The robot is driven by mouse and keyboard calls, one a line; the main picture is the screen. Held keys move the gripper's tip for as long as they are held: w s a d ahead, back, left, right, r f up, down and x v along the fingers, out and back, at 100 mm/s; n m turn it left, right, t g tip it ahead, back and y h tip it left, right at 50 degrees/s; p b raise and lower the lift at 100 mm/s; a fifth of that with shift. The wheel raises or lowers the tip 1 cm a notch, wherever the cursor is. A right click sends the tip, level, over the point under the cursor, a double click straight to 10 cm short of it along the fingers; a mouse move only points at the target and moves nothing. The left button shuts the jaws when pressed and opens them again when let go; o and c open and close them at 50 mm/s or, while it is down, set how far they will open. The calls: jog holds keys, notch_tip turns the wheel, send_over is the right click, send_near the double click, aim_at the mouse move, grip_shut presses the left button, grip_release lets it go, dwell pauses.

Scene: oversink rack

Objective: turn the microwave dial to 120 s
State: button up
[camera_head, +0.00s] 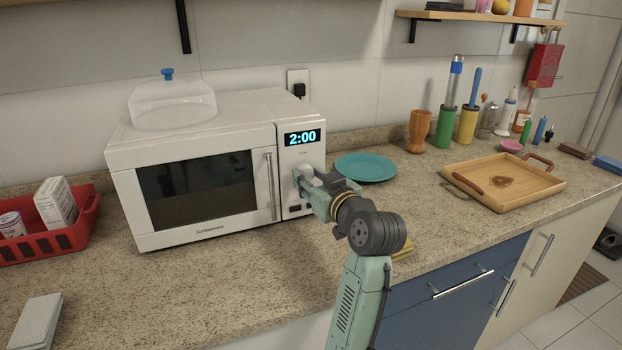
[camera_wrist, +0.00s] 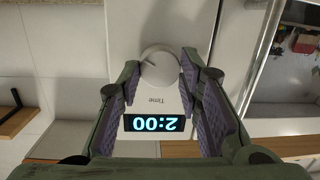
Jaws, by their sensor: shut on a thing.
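The white microwave (camera_head: 205,166) stands on the counter with its door closed. Its display (camera_head: 301,137) reads 2:00, and the same display shows upside down in the wrist view (camera_wrist: 154,123). The round white dial (camera_wrist: 159,66) sits on the control panel beside the word "Time", with a short dark mark on its face. My gripper (camera_wrist: 160,78) is shut on the dial, one purple-padded finger on each side. In the head view my gripper (camera_head: 308,184) is at the panel and partly hides the dial.
A clear cover (camera_head: 172,103) with a blue knob sits on top of the microwave. A red basket (camera_head: 50,240) stands to its left. A teal plate (camera_head: 365,167) and a wooden tray (camera_head: 528,196) lie to the right. The counter in front of the microwave is mostly clear.

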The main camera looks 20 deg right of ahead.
jog(key=o, duration=1.2)
jog(key=shift+c, duration=0.2)
jog(key=shift+s, duration=0.1)
jog(key=s+d+r, duration=0.1)
jog(key=s, duration=1)
jog(key=shift+s+r, duration=0.15)
jog(key=shift+s, duration=0.2)
jog(key=shift+d, duration=0.1)
